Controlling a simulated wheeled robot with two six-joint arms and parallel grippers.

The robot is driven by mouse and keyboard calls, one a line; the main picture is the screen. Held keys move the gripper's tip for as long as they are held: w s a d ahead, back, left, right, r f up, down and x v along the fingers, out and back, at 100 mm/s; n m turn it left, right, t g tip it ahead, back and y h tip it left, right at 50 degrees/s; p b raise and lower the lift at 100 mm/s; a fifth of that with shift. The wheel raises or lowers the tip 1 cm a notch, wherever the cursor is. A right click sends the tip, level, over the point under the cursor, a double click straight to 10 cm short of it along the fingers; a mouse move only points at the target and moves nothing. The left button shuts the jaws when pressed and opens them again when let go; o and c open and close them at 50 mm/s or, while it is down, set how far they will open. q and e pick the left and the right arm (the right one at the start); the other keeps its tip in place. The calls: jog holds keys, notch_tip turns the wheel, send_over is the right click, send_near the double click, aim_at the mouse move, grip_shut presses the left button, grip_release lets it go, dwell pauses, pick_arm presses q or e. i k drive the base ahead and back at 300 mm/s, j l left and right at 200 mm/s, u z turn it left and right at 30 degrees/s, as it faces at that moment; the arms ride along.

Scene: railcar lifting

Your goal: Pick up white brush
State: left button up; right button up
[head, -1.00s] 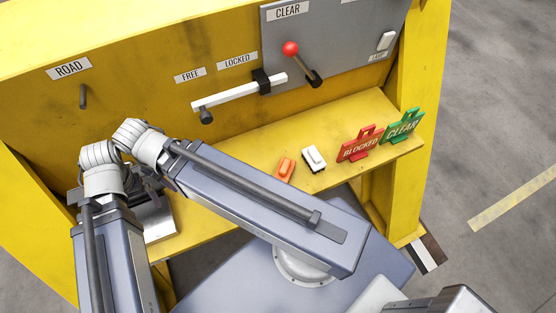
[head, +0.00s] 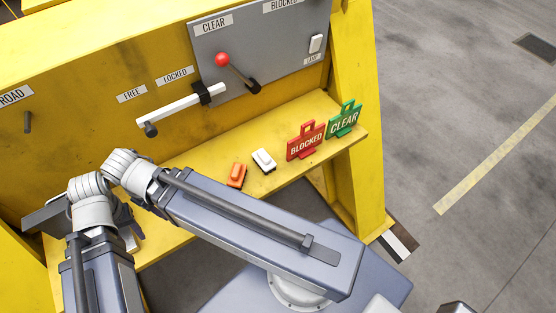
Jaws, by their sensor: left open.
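The white brush (head: 263,160) lies on the yellow shelf, white on top with a dark underside, in plain view. My left gripper (head: 45,211) is at the far left, partly hidden behind my own wrist joints. It is open and well to the left of the white brush, not touching it. My right gripper cannot be made out.
An orange brush-like item (head: 237,175) lies just left of the white brush. A red BLOCKED sign (head: 306,142) and a green CLEAR sign (head: 344,120) stand to its right. Behind are a white-handled lever (head: 182,109) and a red-knobbed lever (head: 223,60). My arm link crosses the shelf's front.

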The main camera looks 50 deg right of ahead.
aim_at(263, 161)
jog(key=z, duration=1.7)
jog(key=i+j+z, duration=0.1)
jog(key=j, duration=0.2)
jog(key=i+j+z, duration=0.1)
jog(key=j, duration=0.25)
jog(key=k+l+z, duration=0.1)
jog(key=l, duration=0.15)
jog(key=k+l+z, duration=0.15)
jog(key=l, duration=0.1)
